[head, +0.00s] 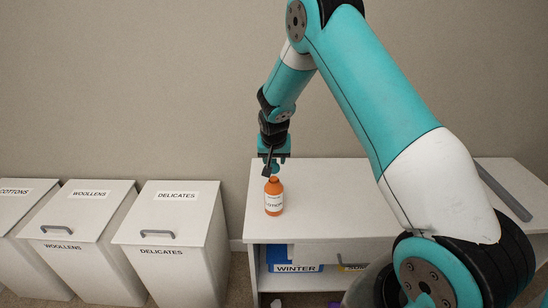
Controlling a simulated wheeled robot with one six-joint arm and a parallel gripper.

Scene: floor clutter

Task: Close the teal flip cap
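An orange bottle (273,196) with a white label, its text reading like "LOTION", stands upright on the white cabinet top near its left front. A small teal piece (275,169), which looks like the flip cap, shows at the bottle's top. Whether the cap is up or down is too small to tell. My gripper (271,165) points down right over the bottle's top, at or very near the cap. A dark finger shows just left of the cap. I cannot tell whether the fingers touch the cap or how far apart they are.
The white cabinet (335,222) has clear top space right of the bottle and a grey bar (503,190) at its right. Below are a blue bin labelled "WINTER" (295,268) and another bin. Lidded white hampers, including "DELICATES" (178,264), stand left. The wall is behind.

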